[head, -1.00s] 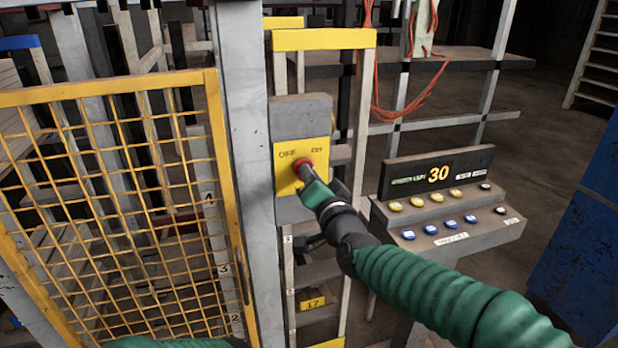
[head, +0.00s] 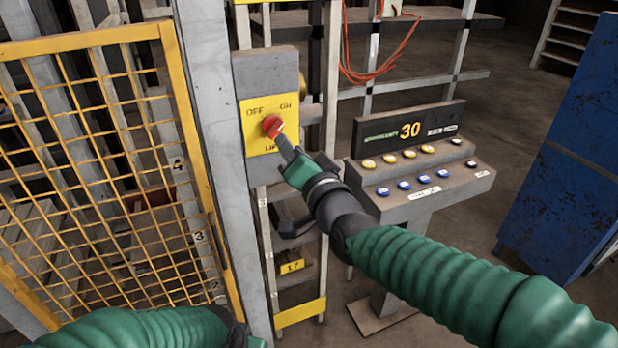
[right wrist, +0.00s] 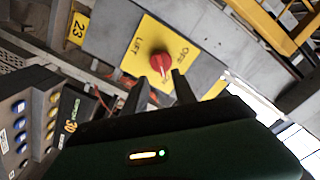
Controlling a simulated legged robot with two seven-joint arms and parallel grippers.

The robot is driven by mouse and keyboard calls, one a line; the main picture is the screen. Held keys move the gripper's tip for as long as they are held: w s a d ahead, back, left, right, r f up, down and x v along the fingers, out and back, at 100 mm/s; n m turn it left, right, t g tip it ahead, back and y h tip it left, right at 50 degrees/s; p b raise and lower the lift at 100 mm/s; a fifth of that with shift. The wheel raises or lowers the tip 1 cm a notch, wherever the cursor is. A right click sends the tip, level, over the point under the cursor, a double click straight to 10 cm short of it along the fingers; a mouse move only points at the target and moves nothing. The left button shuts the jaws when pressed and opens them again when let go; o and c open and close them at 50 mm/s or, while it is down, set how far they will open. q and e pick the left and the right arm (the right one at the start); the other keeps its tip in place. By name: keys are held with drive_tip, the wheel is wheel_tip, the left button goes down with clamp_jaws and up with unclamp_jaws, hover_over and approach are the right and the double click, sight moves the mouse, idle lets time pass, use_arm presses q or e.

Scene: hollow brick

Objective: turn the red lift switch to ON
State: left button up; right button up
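The red lift switch (head: 272,125) is a round red knob on a yellow plate (head: 258,142), with OFF at upper left and ON at upper right. In the right wrist view the knob (right wrist: 160,62) shows a pale mark on its lower side; I cannot tell for sure which label it points to. My right gripper (head: 284,146) is right at the knob in the head view. In the right wrist view its two fingers (right wrist: 162,88) are apart, with the knob just beyond their tips; contact is unclear. My left arm shows at the bottom left, its gripper out of the picture.
A yellow mesh gate (head: 100,160) and a grey post (head: 212,130) stand left of the switch. A button console (head: 420,180) showing 30 stands just right of it, close to my right forearm. A blue cabinet (head: 565,150) is at far right.

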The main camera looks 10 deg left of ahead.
drive_tip(key=p+v, duration=0.2)
drive_tip(key=v, duration=0.8)
drive_tip(key=shift+d, duration=0.15)
